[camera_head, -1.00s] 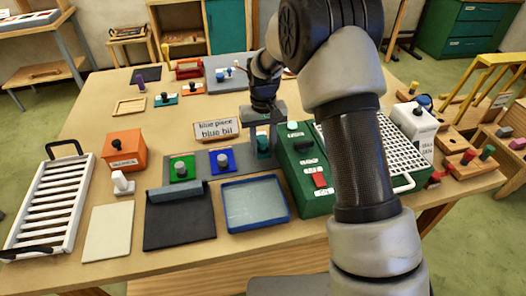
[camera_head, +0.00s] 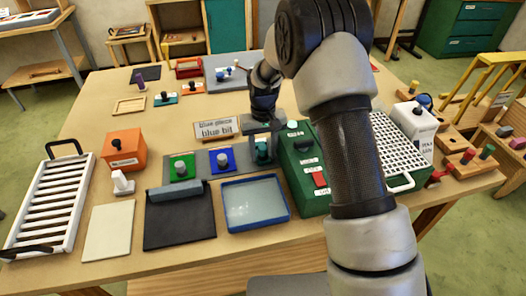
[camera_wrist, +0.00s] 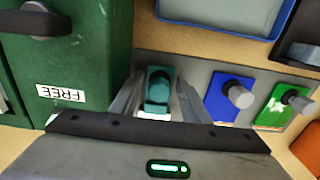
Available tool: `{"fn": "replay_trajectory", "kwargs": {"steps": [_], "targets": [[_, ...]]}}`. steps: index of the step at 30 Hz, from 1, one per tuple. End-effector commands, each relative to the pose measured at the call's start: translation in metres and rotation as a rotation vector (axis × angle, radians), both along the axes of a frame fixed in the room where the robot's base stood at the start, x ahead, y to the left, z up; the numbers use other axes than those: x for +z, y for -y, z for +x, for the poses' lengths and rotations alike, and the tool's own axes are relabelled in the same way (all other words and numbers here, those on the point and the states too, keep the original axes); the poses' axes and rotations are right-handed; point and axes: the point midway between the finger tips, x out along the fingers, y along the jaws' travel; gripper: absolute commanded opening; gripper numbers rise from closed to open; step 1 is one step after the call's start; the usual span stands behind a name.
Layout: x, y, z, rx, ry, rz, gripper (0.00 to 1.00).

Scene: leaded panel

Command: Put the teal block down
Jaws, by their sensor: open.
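The teal block (camera_head: 262,152) stands upright on the right end of a grey strip (camera_head: 202,163), in line with a green block (camera_head: 181,175) and a blue block (camera_head: 221,165), each with a grey knob. In the wrist view the teal block (camera_wrist: 158,88) is between the two fingers of my gripper (camera_wrist: 158,98), with a gap on each side. My gripper is open around the block's upper part. A white patch shows at the block's near end. In the head view the fingers partly hide the block.
A green machine (camera_head: 307,172) marked FREE stands close to the right of the teal block. A blue-rimmed tray (camera_head: 228,228) lies in front. A sign reading "blue piece blue bit" (camera_head: 215,129) stands behind the strip. An orange box (camera_head: 124,150) is at the left.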

Motion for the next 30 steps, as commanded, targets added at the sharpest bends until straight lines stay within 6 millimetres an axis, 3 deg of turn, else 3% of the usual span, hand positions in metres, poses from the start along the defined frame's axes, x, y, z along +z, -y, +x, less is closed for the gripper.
{"fn": "replay_trajectory", "kwargs": {"steps": [15,26,30], "targets": [[0.098,0.000,0.001,0.000,0.004,0.001,0.42],[0.125,0.001,-0.001,-0.002,0.004,0.001,0.42],[0.158,0.013,-0.016,-0.017,0.045,0.007,0.42]]}}
